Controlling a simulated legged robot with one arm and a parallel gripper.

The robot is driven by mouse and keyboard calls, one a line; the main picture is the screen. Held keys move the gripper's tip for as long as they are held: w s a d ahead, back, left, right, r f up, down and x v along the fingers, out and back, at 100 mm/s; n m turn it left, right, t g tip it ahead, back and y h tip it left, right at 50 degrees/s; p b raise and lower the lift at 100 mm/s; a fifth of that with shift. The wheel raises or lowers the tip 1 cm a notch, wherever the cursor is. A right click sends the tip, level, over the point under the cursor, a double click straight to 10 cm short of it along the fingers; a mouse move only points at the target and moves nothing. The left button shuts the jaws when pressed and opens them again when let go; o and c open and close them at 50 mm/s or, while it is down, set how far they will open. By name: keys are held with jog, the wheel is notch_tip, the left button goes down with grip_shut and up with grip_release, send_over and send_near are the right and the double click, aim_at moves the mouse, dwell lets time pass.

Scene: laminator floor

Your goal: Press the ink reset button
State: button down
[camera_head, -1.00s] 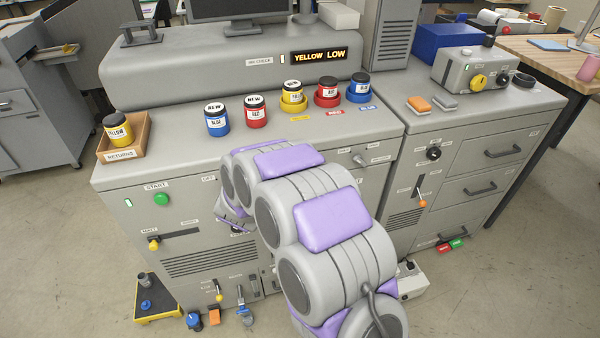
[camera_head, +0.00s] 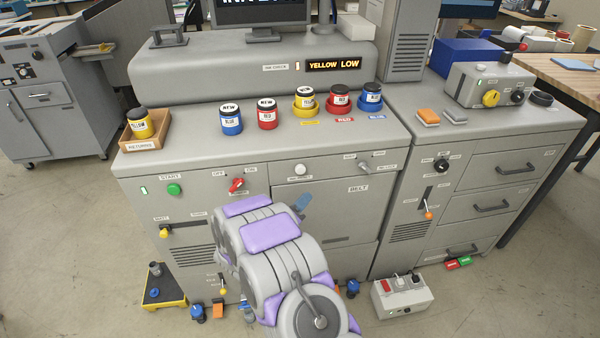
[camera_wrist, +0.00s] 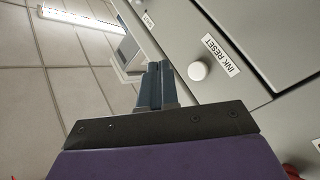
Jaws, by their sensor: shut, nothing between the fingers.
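The ink reset button is a round white knob (camera_head: 300,169) on the upper front of the grey machine (camera_head: 330,226), below the ink jars. In the wrist view the white button (camera_wrist: 198,70) stands out from the panel beside its INK RESET label (camera_wrist: 220,56). My gripper (camera_head: 303,200) is in front of the machine, just below the button in the head view. In the wrist view its blue-grey fingers (camera_wrist: 160,66) are together and empty, to the left of the button and apart from it in the picture.
A red switch (camera_head: 237,185) and a green START button (camera_head: 174,189) are to the left on the panel. A small lever (camera_head: 364,167) is to the right. A display (camera_head: 333,64) reads YELLOW LOW. A grey switch box (camera_head: 401,296) stands on the floor at right.

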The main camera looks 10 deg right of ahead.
aim_at(301, 169)
jog(key=shift+d, duration=0.1)
jog(key=w+p, duration=0.2)
jog(key=w, duration=0.7)
jog(key=shift+d, duration=0.25)
dwell(2.1)
jog(key=shift+w+p, duration=0.35)
jog(key=shift+p, duration=0.1)
jog(key=shift+w+p, duration=0.3)
jog(key=shift+w, duration=0.2)
dwell(0.7)
jog(key=shift+s+r, duration=0.1)
jog(key=shift+s, duration=0.85)
